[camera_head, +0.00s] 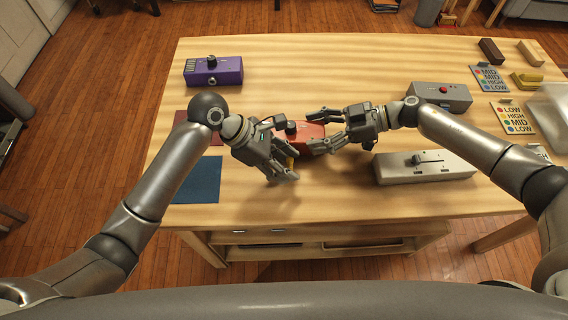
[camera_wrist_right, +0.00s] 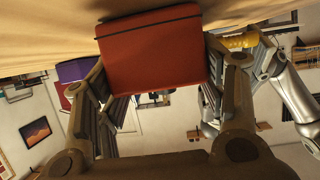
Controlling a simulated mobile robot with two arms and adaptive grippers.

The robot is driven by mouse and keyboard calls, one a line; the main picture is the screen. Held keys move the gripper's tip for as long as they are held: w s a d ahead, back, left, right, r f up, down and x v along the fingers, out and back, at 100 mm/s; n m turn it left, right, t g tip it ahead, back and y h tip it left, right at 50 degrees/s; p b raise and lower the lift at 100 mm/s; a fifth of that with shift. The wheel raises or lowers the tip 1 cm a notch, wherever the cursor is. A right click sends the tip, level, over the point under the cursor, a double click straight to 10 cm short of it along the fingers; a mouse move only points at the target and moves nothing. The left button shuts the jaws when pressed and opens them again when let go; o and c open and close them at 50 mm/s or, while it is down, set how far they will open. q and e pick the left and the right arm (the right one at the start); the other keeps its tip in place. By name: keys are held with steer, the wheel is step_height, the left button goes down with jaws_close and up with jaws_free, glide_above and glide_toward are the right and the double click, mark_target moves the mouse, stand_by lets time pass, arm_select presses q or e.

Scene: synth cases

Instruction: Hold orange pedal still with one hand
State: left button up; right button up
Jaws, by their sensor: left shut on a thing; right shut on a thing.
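The orange pedal (camera_head: 307,131), a red-orange box with a dark knob on top, sits on the wooden table between my two grippers. My right gripper (camera_head: 319,132) is shut on it from the right. In the right wrist view the orange pedal (camera_wrist_right: 155,50) fills the space between the fingers of my right gripper (camera_wrist_right: 158,80). My left gripper (camera_head: 284,152) is at the pedal's near left side, shut on a small yellow piece (camera_head: 290,162). The yellow piece also shows in the right wrist view (camera_wrist_right: 237,42). Whether it touches the pedal is unclear.
A purple pedal (camera_head: 213,71) stands at the back left. A red mat and a blue mat (camera_head: 197,180) lie at left. A white pedal (camera_head: 425,168) and a grey pedal (camera_head: 440,96) stand at right, near colour-label cards (camera_head: 512,116) and several blocks. The front middle is clear.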

arm_select(q)
steer(key=shift+w, duration=0.2)
steer(key=o, duration=1)
steer(key=shift+w, duration=0.15)
steer(key=shift+c, duration=0.2)
steer(key=shift+r, duration=0.1)
steer(key=v, duration=1.1)
steer(key=shift+s+a+r, duration=0.2)
steer(key=shift+s+a, duration=0.05)
steer(key=shift+a, duration=0.1)
